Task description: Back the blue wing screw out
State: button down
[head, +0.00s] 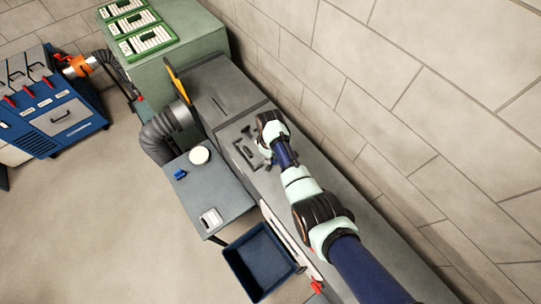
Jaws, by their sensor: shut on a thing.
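My gripper (265,157) points down at the top of the long grey duct (225,88), beside dark fittings (245,148) on its lid. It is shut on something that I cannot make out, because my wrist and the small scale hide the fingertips. I cannot make out a blue wing screw at the gripper. A small blue piece (180,174) lies on the grey side table (215,185), apart from my gripper; its shape is too small to tell.
A round white item (199,155) and a small white box (211,219) are on the side table. A dark blue bin (262,262) stands below it. A ribbed hose (165,130) and yellow plate (177,82) are left of the duct. A block wall (400,90) runs along its right.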

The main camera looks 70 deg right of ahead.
jog(key=n, duration=0.3)
jog(key=n+p, duration=0.1)
jog(key=n, duration=0.2)
jog(key=shift+a+r, duration=0.15)
jog(key=shift+a, duration=0.05)
jog(key=n, duration=0.6)
jog(key=shift+s+a+n+p, duration=0.1)
jog(key=shift+a+n+p, duration=0.05)
jog(key=shift+n+p, duration=0.2)
jog(key=c, duration=1.2)
grip_release()
notch_tip(320, 180, up, 12)
jog(key=shift+f, duration=0.1)
